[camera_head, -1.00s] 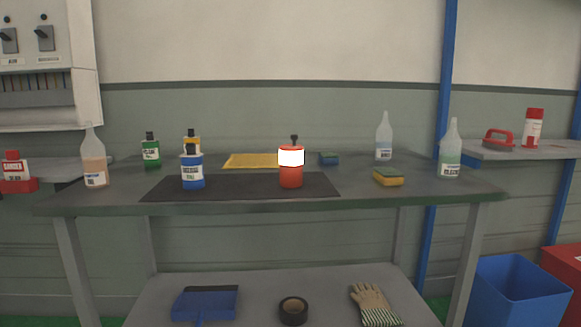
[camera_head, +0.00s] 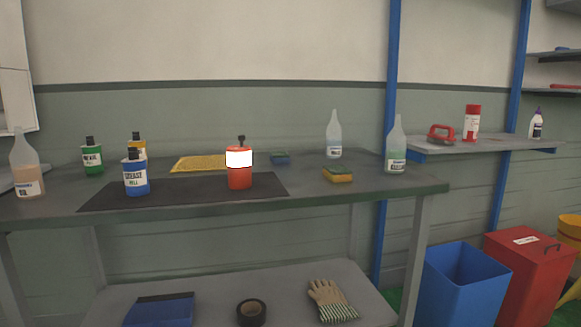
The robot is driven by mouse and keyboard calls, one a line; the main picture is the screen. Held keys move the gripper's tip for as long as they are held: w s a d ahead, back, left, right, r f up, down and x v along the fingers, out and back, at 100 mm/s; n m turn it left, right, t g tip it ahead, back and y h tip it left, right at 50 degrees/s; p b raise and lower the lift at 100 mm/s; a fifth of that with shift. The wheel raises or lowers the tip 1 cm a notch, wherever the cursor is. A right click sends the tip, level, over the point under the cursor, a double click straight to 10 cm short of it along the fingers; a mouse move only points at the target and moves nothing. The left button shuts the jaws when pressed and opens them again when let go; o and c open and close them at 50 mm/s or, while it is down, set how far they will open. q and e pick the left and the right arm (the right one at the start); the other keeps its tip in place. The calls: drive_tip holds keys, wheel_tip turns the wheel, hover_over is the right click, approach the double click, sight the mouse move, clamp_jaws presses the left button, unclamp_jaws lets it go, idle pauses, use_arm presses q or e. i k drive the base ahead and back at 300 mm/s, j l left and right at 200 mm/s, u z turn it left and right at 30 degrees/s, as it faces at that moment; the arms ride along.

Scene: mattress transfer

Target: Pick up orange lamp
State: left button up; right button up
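The orange lamp (camera_head: 240,180) stands upright on a dark mat (camera_head: 190,198) on the workbench (camera_head: 350,200), near the middle of the head view. It has an orange-red body, a glowing white band and a dark knob on top. Nothing covers it from this side. Neither of my grippers shows in the view.
Left of the lamp stand a blue bottle (camera_head: 136,178), a green bottle (camera_head: 92,158) and a clear bottle (camera_head: 28,172). Right are a sponge (camera_head: 338,174) and two clear bottles. A blue bin (camera_head: 462,285) and a red bin (camera_head: 535,270) stand right of the bench.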

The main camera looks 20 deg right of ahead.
sight(238, 159)
drive_tip(key=i+z, duration=0.2)
drive_tip(key=z, duration=0.3)
drive_tip(key=i+j+z, duration=0.15)
drive_tip(key=z, duration=0.3)
drive_tip(key=i+j+z, duration=0.15)
drive_tip(key=z, duration=0.35)
